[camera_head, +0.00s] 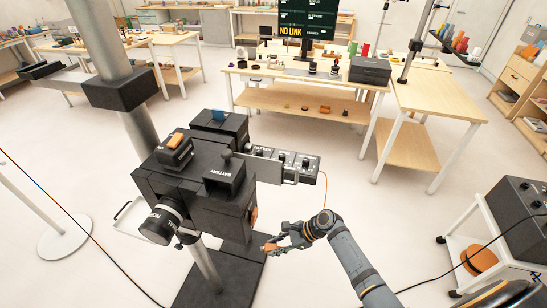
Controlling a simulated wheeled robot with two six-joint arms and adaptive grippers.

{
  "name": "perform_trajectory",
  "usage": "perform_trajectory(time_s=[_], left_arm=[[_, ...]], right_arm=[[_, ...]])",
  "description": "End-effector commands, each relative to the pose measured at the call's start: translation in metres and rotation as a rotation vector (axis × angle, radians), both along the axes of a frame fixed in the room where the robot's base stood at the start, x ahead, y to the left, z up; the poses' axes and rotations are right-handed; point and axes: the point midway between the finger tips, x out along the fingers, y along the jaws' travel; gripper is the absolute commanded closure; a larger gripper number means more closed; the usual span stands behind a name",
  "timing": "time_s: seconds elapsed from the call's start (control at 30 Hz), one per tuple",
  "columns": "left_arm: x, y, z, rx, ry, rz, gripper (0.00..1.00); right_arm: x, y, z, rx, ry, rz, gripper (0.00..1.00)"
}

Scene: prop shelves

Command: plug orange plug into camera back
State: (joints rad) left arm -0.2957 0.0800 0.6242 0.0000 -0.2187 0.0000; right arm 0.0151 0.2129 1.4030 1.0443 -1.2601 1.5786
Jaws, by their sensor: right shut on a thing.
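The black camera (200,190) stands on a post in the middle left, with a BATTERY label and a lens-like cylinder at its lower left. An orange patch (254,216) shows on its right side; I cannot tell whether it is a socket. My right gripper (274,244) comes in from the lower right and is shut on the orange plug (269,247). The plug is small and partly hidden by the fingers, just right of and below the camera body. A gap shows between them. My left gripper is not in view.
A control box (275,160) juts from the camera's right side, with a thin orange cable (325,190) hanging from it. A wooden workbench (310,100) with a NO LINK monitor (306,22) stands behind.

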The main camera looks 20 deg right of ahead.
Motion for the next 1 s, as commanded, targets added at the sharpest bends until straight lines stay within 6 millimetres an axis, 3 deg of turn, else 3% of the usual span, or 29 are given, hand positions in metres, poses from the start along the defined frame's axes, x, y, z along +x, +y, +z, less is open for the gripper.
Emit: perform_trajectory(time_s=[0.03,0.2,0.33,0.5,0.6,0.7,1.0], left_arm=[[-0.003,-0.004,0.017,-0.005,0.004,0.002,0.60],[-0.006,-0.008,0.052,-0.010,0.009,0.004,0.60],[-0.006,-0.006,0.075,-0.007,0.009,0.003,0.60],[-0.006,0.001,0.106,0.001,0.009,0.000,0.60],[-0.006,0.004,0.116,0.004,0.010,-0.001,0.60],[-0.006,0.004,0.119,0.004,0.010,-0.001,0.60],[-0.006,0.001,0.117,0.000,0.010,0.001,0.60]], right_arm=[[0.012,-0.016,0.033,-0.015,-0.035,-0.029,1.00],[0.046,-0.059,0.133,-0.061,-0.164,-0.147,1.00],[0.063,-0.075,0.208,-0.102,-0.256,-0.217,1.00],[0.070,-0.077,0.288,-0.153,-0.359,-0.282,1.00],[0.070,-0.075,0.316,-0.177,-0.401,-0.305,1.00],[0.070,-0.074,0.329,-0.190,-0.423,-0.315,1.00],[0.073,-0.071,0.331,-0.192,-0.430,-0.321,1.00]])
